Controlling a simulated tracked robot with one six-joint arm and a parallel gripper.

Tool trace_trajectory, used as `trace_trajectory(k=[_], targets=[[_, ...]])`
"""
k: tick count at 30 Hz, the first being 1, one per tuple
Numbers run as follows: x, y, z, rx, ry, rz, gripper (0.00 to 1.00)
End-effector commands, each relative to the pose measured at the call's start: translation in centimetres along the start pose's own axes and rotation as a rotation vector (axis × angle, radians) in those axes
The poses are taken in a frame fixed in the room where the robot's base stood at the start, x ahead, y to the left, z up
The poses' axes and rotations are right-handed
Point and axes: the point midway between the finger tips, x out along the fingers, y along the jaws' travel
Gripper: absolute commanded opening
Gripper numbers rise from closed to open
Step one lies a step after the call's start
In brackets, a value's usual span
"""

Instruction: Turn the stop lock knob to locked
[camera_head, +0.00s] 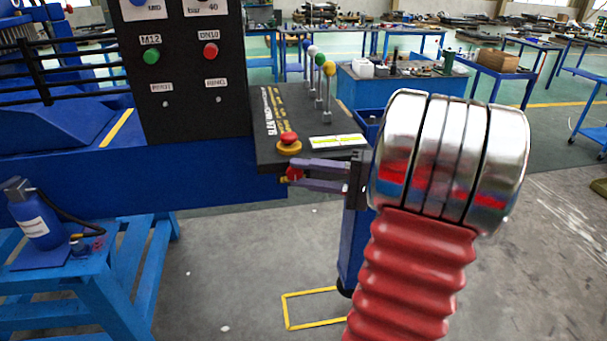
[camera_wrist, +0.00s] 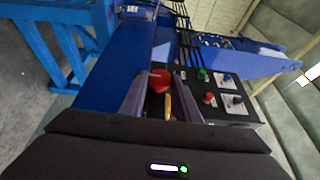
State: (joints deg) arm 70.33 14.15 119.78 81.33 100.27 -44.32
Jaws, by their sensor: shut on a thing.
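The red stop lock knob (camera_head: 294,174) is on the front side of the black control console, below the red mushroom button (camera_head: 288,141) with its yellow collar. My gripper (camera_head: 289,173) reaches in from the right, with one finger above the knob and one below it. It is shut on the knob, and the fingers hide part of it. In the wrist view the red knob (camera_wrist: 159,80) shows between the two fingertips (camera_wrist: 160,84). The knob's markings are too small to read, so I cannot tell its turned position.
The console top (camera_head: 270,105) carries levers with coloured balls (camera_head: 322,62) at its back right. A black panel (camera_head: 195,70) with green and red buttons stands to the left. A blue fire extinguisher (camera_head: 38,220) stands at lower left.

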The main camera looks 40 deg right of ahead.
Motion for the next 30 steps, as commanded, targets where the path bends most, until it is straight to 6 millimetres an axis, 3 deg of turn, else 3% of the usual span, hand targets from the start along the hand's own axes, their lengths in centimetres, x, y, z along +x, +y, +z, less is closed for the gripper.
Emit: trace_trajectory(k=[3,4,11,23,30], targets=[[0.1,0.3,0.1,0.006,-0.004,0.006,0.07],[0.1,0.3,0.1,0.006,-0.004,0.006,0.31],[0.1,0.2,0.1,0.004,-0.003,0.005,0.47],[-0.5,0.1,0.0,0.001,0.0,0.004,0.47],[-3.3,0.1,-0.1,0.001,0.002,0.003,0.47]])
